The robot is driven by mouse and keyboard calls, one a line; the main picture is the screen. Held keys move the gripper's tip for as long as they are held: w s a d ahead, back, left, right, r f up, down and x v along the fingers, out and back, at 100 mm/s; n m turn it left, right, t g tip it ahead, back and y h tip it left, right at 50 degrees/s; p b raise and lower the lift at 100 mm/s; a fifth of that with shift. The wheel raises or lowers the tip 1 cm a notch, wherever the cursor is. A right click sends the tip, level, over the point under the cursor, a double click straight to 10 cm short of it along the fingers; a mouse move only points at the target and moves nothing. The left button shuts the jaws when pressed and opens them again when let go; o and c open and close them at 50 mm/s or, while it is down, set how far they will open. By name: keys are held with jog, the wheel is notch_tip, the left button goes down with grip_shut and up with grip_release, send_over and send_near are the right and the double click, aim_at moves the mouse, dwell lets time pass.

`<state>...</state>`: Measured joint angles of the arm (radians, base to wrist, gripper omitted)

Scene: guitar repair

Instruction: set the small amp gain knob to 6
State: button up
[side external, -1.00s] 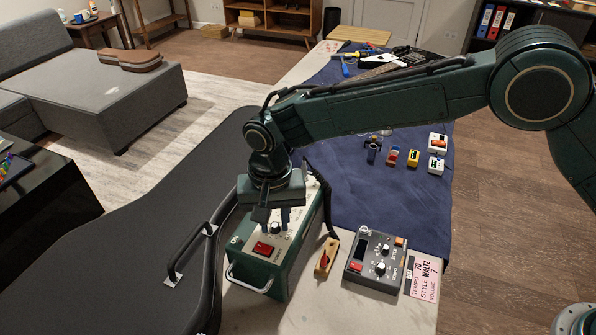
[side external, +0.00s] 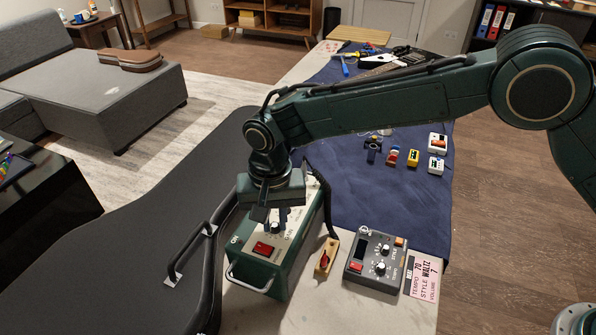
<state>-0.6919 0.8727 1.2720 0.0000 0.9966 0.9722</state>
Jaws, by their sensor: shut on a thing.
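The small amp (side external: 256,276) is a green box with a pale top panel, a red switch (side external: 263,249) and a front handle. It stands at the table's front left. My gripper (side external: 276,222) points down over the panel, its fingers shut on a knob (side external: 276,229) behind the red switch. The knob's pointer and the scale around it are too small and too covered to read. The rear part of the panel is partly hidden by my gripper.
A dark drum machine (side external: 377,262) and a small wooden block with a red part (side external: 326,258) stand right of the amp. A printed card (side external: 425,278) lies beside them. A black guitar case (side external: 130,240) lies close on the left. Small pedals (side external: 413,158) stand on the blue cloth (side external: 350,195).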

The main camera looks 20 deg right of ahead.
jog(key=m, duration=0.5)
jog(key=shift+m, duration=0.3)
jog(key=m, duration=0.6)
jog(key=o, duration=0.5)
jog(key=n, duration=0.8)
jog(key=shift+n, duration=0.4)
